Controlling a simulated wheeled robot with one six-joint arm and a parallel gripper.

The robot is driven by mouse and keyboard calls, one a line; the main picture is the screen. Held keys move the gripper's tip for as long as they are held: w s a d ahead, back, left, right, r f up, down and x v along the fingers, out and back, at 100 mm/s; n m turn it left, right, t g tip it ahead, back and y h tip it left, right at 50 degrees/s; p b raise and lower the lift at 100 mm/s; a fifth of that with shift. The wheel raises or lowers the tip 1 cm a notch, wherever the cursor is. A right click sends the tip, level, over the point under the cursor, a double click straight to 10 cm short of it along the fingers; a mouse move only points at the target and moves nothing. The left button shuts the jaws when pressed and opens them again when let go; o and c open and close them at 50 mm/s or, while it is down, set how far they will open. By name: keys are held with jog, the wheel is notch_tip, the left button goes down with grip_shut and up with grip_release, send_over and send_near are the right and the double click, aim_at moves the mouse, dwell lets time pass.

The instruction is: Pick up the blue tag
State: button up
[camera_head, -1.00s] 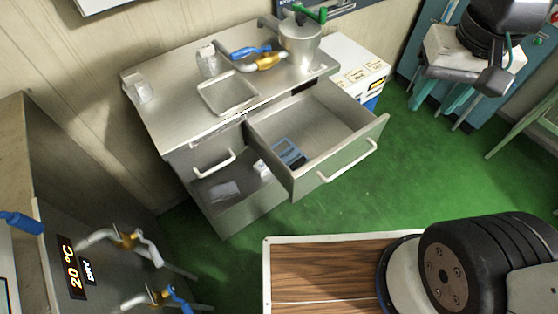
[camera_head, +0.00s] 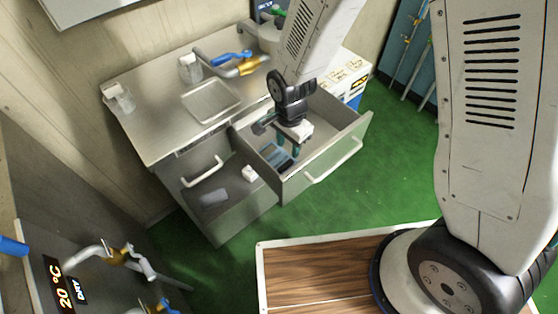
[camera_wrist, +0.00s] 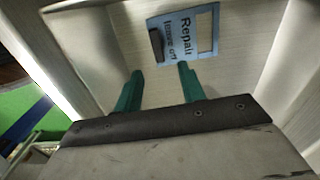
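The blue tag (camera_head: 273,153) lies flat on the floor of the open drawer (camera_head: 322,165). In the wrist view the tag (camera_wrist: 180,38) reads "Repair leave off" and has a dark strip at its left and a pale panel at its right. My gripper (camera_head: 288,147) points down inside the drawer, over or close beside the tag, and partly hides it in the head view. In the wrist view my gripper's (camera_wrist: 159,70) two green fingers are apart with nothing between them. The tag shows just past the fingertips. I cannot tell the exact height gap.
Drawer walls (camera_wrist: 75,55) stand close around my gripper. The steel counter (camera_head: 160,130) above carries a shallow tray (camera_head: 210,101), blue-handled pipework (camera_head: 232,58) and a pot.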

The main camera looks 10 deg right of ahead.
aim_at(288, 162)
notch_tip(288, 162, down, 7)
jog(key=shift+s+f, duration=0.1)
jog(key=shift+f, duration=0.1)
dwell(0.3)
grip_shut()
